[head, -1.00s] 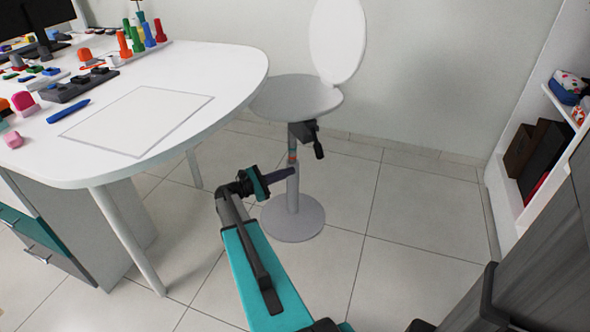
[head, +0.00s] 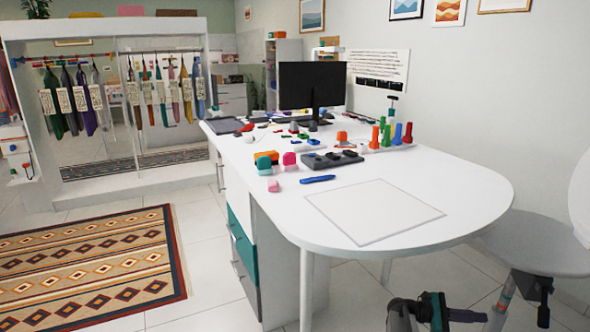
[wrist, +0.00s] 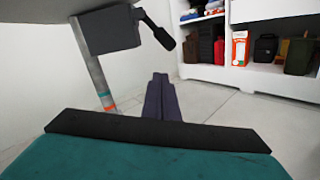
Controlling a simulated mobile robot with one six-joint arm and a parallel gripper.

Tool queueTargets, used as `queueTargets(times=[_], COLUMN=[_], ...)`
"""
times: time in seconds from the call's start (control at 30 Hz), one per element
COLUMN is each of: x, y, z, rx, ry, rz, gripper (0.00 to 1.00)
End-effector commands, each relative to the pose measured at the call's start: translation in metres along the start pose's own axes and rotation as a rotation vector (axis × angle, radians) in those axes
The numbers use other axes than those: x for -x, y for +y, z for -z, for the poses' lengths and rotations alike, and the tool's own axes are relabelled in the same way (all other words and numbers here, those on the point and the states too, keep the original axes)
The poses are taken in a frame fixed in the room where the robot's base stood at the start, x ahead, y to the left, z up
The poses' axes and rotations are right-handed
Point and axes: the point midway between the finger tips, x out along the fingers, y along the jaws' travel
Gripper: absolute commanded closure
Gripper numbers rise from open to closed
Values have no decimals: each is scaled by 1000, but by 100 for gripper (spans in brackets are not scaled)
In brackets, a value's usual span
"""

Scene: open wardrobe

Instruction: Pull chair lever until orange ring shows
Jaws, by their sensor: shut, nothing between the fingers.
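The chair (head: 535,243) stands at the right edge of the head view, its round grey seat and part of its white backrest showing. A dark box (wrist: 108,30) sits under the seat in the wrist view, with a black lever (wrist: 157,32) sticking out of it, angled downward. On the grey column, an orange ring (wrist: 110,107) shows below a teal band. My gripper (wrist: 162,80) is shut and empty, below and apart from the lever, to the right of the column. In the head view my gripper (head: 480,316) is low, beside the column.
The white table (head: 470,205) with a blank sheet and several small objects stands left of the chair. A patterned rug (head: 90,262) and an open wardrobe (head: 105,30) are farther left. Shelves (wrist: 215,73) stand behind in the wrist view, with clear tiled floor before them.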

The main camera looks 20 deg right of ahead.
Motion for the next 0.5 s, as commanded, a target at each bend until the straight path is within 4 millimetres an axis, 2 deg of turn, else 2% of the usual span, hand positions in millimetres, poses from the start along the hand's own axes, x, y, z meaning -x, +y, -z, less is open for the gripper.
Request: queueTargets(times=[0.03,0.13,0.23,0.37,0.5], x=[16,48,82,122,163], y=[5,6,-5,-30,-70], z=[-4,-5,-2,7,18], rx=[10,34,62,103,136], ry=[9,25,62,139,249], rz=[-24,-69,-100,-114,-104], gripper=[100,100,100,100,100])
